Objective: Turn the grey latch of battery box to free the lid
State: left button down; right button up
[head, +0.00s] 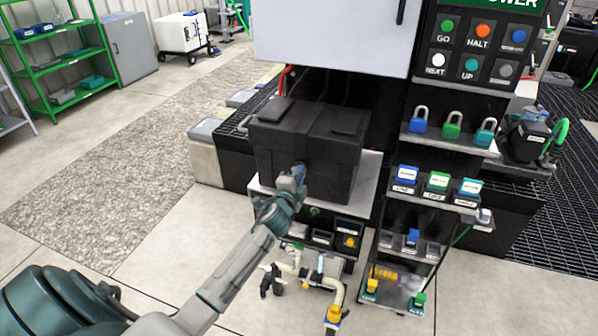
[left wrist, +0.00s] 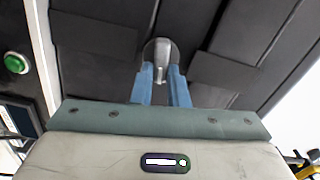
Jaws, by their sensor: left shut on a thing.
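The black battery box (head: 337,155) stands on a light shelf in the middle of the head view, its lid down on top. My left gripper (head: 298,172) is at the front face of the box. In the left wrist view the grey latch (left wrist: 162,56) sits on a round plate on the dark box front. The blue fingers of my left gripper (left wrist: 160,85) are shut on the latch, one on each side. The latch points along the fingers; its lower part is between the fingertips. In the head view the gripper hides the latch. My right gripper is not in view.
A light shelf edge (head: 262,187) runs under the box, with small bins (head: 322,238) below. To the right stands a rack with padlocks (head: 452,125) and labelled blocks (head: 437,182). A panel with buttons (head: 478,50) is above. Open floor (head: 110,190) lies to the left.

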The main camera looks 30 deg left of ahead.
pick_arm(q)
jog(key=shift+f+m+p, duration=0.1)
jog(key=shift+m+p, duration=0.25)
jog(key=shift+m, duration=0.65)
jog(key=c, duration=1.4)
grip_release()
jog(key=shift+c, duration=0.2)
jog(key=b+v, duration=0.2)
jog(key=v, duration=0.8)
jog(key=shift+s, duration=0.4)
